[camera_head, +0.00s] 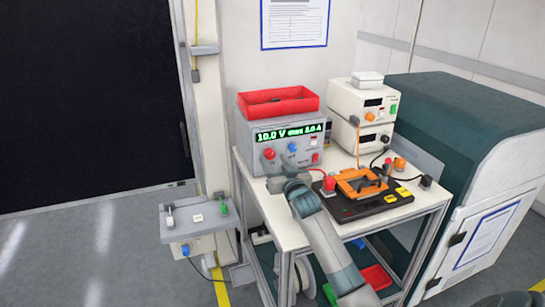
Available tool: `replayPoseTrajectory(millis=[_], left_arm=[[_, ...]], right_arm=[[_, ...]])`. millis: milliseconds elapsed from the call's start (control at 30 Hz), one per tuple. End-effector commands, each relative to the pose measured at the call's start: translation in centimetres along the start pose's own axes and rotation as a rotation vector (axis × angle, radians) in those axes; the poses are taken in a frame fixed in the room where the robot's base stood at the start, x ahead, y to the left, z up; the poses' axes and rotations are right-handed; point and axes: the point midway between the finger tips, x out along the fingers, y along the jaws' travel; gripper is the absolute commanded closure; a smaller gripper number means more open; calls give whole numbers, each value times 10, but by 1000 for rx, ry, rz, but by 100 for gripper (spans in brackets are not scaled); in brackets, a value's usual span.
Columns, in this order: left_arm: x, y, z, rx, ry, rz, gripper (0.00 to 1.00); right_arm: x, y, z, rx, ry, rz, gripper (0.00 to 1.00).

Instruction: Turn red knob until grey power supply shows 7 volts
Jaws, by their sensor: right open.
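The grey power supply (247,138) stands at the left back of the white trolley. Its green display (290,131) reads 10.0 V on the left; the current figure beside it is less clear and looks like 2.0 A. The red knob (269,154) is at the left of its front panel, with a blue knob (292,147) to the right. My right gripper (278,178) is open, just below and in front of the red knob, and looks apart from it. Its fingers are small and hard to make out. My left gripper is out of view.
A red bin (279,103) sits on the power supply. Two stacked cream instruments (350,103) stand to its right. A black board with an orange fixture (361,184) and a red button (329,184) lies right of my wrist. A dark green cabinet (460,120) closes the right side.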

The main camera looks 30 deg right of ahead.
Motion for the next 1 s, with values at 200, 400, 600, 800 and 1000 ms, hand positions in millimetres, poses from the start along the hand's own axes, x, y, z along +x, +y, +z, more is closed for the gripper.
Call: replayPoseTrajectory(millis=[200, 400, 600, 800, 1000], left_arm=[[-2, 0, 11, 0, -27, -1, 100], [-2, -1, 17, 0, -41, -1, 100], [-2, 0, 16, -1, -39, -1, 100], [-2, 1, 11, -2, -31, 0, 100], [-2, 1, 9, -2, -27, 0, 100]], right_arm=[[19, 0, 0, 0, 0, 1, 52], [23, 0, 0, 0, 0, 0, 52], [23, 0, 0, 0, 0, 0, 52], [23, 0, 0, 0, 0, 0, 94], [22, 0, 0, -4, 0, 0, 93]])
